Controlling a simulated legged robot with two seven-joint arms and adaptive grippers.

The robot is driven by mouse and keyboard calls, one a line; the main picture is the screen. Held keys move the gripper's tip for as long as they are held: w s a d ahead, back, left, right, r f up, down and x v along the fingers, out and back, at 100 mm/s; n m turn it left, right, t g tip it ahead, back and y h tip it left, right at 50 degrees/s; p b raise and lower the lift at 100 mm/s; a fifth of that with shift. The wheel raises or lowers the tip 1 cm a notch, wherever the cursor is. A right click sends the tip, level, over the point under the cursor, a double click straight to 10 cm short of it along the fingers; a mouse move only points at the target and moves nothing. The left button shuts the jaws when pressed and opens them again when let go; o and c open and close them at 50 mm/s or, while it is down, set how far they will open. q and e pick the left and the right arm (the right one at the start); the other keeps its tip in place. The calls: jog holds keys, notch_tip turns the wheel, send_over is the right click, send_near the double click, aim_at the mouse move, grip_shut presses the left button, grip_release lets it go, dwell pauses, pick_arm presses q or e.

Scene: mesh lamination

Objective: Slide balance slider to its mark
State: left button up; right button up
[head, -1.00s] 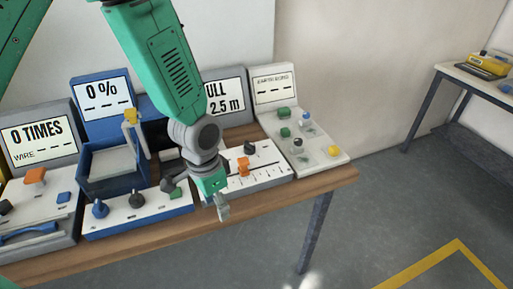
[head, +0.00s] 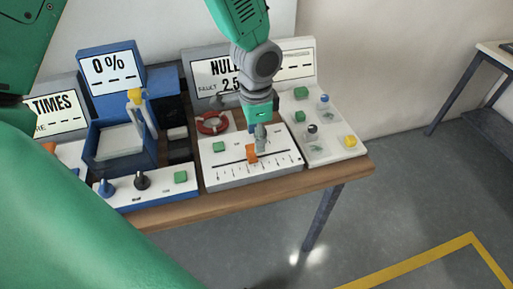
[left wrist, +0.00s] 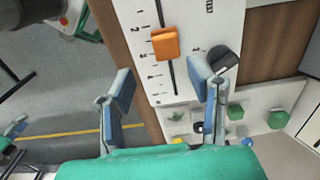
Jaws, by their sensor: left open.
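The balance slider is an orange block (head: 251,153) on a dark slot in a white panel (head: 222,172) with a row of tick marks along its front. It also shows in the left wrist view (left wrist: 165,43), near the top centre. My left gripper (head: 261,145) points down over the panel, close beside and partly behind the slider in the head view. In the left wrist view my left gripper (left wrist: 162,85) is open, its fingers spread and empty, with the slider ahead of the gap. No particular target mark can be told among the ticks. My right gripper is not in view.
A black knob (left wrist: 222,58) stands on the panel near one finger. A display (head: 213,75) reading NULL stands behind. Panels with knobs and buttons flank it; the wooden table edge (head: 190,208) is in front.

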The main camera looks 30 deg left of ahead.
aim_at(251, 146)
pick_arm(q)
jog(key=f, duration=0.1)
jog(key=a+f, duration=0.1)
jog(key=f, duration=0.1)
jog(key=a+f, duration=0.1)
jog(key=f, duration=0.1)
jog(key=shift+f, duration=0.1)
jog(key=shift+a+f, duration=0.25)
jog(key=shift+f, duration=0.05)
jog(key=shift+d+r, duration=0.1)
jog(key=shift+d, duration=0.35)
jog(key=shift+d+r, duration=0.1)
jog(key=shift+d, duration=0.4)
grip_shut()
jog(key=shift+a, duration=0.1)
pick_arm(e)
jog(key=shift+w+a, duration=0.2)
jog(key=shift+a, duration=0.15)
